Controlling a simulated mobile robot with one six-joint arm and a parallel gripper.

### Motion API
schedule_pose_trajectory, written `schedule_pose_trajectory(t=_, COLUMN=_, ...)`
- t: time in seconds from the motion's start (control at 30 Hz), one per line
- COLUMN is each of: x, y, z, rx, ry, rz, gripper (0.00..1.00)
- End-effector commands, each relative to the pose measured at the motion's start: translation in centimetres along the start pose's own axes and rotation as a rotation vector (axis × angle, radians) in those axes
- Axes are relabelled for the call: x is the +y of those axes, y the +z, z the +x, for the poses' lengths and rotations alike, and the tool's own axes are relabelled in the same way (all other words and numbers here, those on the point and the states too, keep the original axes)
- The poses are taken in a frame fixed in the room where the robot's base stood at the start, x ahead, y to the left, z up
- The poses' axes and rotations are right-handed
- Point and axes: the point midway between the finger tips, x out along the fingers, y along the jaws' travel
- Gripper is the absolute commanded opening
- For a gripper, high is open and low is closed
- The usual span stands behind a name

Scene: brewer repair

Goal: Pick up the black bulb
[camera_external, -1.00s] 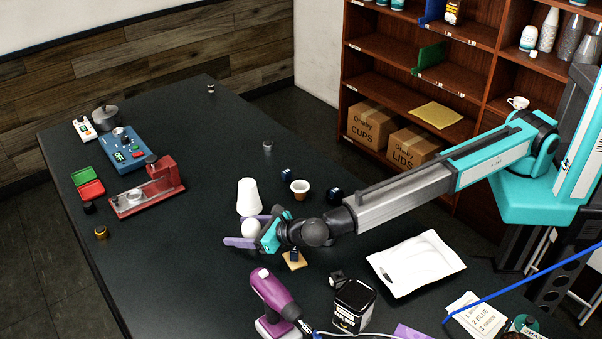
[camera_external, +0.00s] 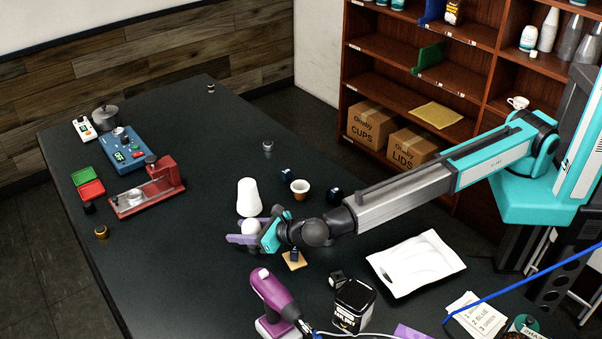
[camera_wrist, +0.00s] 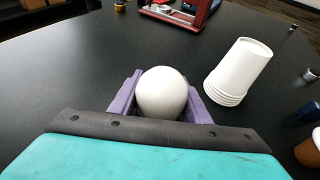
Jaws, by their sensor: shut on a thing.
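My gripper (camera_external: 246,232) has purple fingers and is low over the dark table, left of centre in the external view. It is shut on a white round bulb (camera_wrist: 161,93), which sits between both fingers in the wrist view. The white bulb also shows in the external view (camera_external: 250,227), partly hidden by the fingers. The bulb in the jaws looks white, not black. I cannot make out a black bulb for certain.
A stack of white cups (camera_external: 249,196) stands just behind my gripper. A small dark block (camera_external: 294,254) sits on a tan pad, with a purple drill (camera_external: 273,296) in front. A red press (camera_external: 150,190) stands to the left. The left front of the table is clear.

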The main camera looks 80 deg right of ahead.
Motion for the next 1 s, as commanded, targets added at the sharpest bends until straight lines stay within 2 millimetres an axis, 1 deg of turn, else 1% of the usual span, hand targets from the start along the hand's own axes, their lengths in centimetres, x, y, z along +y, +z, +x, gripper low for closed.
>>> schedule_pose_trajectory(t=0.27, x=0.0, y=0.8, z=-0.3, rx=-0.002, ry=0.000, rz=0.001, gripper=0.18)
schedule_pose_trajectory(t=0.37, x=0.0, y=1.3, z=-0.5, rx=-0.002, ry=0.001, rz=0.001, gripper=0.18)
schedule_pose_trajectory(t=0.57, x=0.0, y=3.1, z=-1.3, rx=-0.001, ry=0.001, rz=0.002, gripper=0.18)
schedule_pose_trajectory(t=1.0, x=-3.4, y=2.0, z=-5.3, rx=-0.001, ry=0.001, rz=0.001, gripper=0.18)
